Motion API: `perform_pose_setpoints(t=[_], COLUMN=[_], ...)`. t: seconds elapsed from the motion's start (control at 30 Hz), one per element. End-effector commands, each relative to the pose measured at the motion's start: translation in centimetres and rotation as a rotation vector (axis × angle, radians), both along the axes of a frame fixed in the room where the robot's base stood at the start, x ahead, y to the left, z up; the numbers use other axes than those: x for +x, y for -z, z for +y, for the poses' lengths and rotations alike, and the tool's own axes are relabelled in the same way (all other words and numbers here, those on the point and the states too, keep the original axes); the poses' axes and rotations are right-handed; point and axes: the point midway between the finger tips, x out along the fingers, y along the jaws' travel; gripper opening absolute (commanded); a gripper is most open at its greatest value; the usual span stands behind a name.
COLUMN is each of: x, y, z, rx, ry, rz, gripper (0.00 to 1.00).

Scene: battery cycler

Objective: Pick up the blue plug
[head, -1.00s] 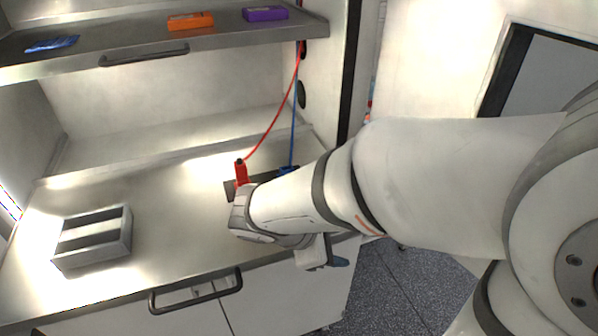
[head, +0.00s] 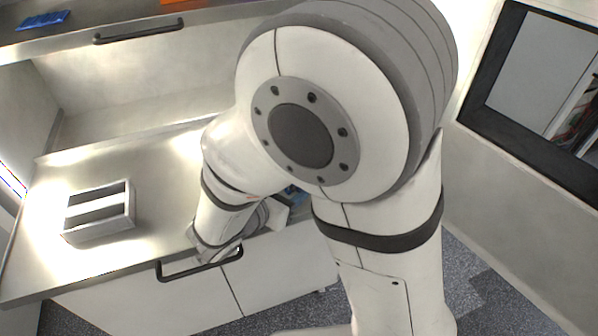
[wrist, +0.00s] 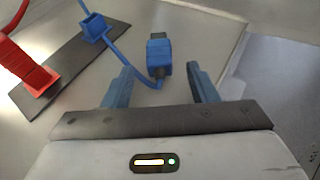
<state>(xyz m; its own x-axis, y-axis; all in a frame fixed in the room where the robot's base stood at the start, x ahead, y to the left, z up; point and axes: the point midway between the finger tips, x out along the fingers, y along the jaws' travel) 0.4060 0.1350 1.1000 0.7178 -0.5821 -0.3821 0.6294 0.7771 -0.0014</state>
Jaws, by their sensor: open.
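The blue plug (wrist: 158,55) lies on the metal worktop in the wrist view, with its darker tip pointing away from my gripper. A blue cable runs from its near end and curves left toward a blue holder (wrist: 95,26) on a dark plate (wrist: 75,62). My gripper (wrist: 159,72) is open, and its two blue fingers stand left and right of the plug's near part, with visible gaps on both sides. Nothing is held. In the head view my arm hides the plug and most of the gripper.
A red plug (wrist: 36,80) with a red cable stands on the dark plate, left of my gripper. A grey metal tray (head: 99,211) sits on the worktop (head: 160,180) at left. A shelf (head: 75,42) with a blue packet (head: 43,20) is above. The worktop edge lies to the right.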

Motion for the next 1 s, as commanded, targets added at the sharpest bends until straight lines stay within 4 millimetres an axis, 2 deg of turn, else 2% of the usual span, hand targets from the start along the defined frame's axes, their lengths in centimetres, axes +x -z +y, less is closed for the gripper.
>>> perform_pose_setpoints(t=[0.2, 0.43, 1.0], x=[1.4, 1.46, 1.45], y=[0.68, 0.76, 0.73], z=[-1.18, -1.19, -1.2], rx=[0.0, 0.002, 0.001], ry=[0.001, 0.001, 0.002], rz=[0.0, 0.0, -0.001], gripper=[0.53, 0.53, 0.07])
